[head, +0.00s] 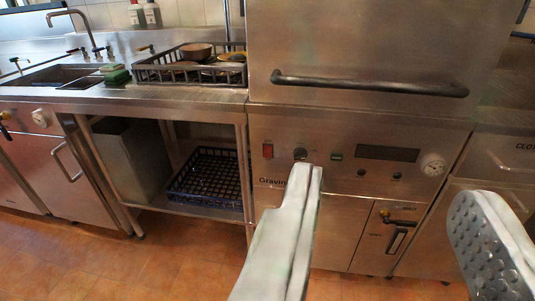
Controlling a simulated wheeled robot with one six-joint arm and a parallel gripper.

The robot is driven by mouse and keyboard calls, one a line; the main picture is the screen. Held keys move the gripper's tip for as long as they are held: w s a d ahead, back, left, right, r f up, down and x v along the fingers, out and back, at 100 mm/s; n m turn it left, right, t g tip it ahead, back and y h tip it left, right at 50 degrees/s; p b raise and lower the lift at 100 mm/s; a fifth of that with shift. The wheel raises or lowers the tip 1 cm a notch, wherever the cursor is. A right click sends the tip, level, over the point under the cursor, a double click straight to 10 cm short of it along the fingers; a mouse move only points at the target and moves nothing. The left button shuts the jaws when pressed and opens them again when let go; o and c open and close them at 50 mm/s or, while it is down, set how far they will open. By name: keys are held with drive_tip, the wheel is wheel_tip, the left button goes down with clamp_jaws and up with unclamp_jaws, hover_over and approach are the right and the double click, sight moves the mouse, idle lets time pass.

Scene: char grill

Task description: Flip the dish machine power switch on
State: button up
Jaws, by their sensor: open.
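The dish machine (356,120) stands in the middle and right of the head view, a steel unit with a long dark bar handle on its hood. Its power switch looks to be the small red rocker (267,151) at the left of the control panel; its position is too small to tell. A dark knob (300,154), a green indicator, a dark display and a round gauge sit to its right. My gripper (390,205) is open and empty in front of the panel. Its left finger covers part of the panel below the knob, right of the red switch.
A steel counter (120,103) to the left bears a sink, sponges and a dark dish rack (165,77) with bowls. A blue rack (205,190) sits on the shelf below. The tiled floor (150,260) in front is clear.

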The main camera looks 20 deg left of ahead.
drive_tip(key=shift+w, duration=0.2)
drive_tip(key=c, duration=0.4)
drive_tip(key=w+a+f+n, duration=0.1)
drive_tip(key=w, duration=0.3)
drive_tip(key=w+a+f+n, duration=0.1)
drive_tip(key=w+f+n, duration=0.1)
drive_tip(key=w, duration=0.2)
drive_tip(key=w+a+f+n+y, duration=0.1)
drive_tip(key=w+f+n, duration=0.1)
drive_tip(key=w, duration=0.3)
drive_tip(key=shift+a, duration=0.3)
clamp_jaws()
drive_tip(key=w+a+f+n, duration=0.4)
drive_tip(key=w+f, duration=0.3)
drive_tip(key=f, duration=0.3)
drive_tip(key=w+a+f+n, duration=0.5)
drive_tip(key=w+f, duration=0.3)
drive_tip(key=f, duration=0.2)
drive_tip(key=w+a+f+n, duration=0.5)
drive_tip(key=w+f, duration=0.2)
drive_tip(key=f, duration=0.4)
drive_tip(key=shift+w+g+y, duration=0.3)
drive_tip(key=shift+g+y, duration=0.1)
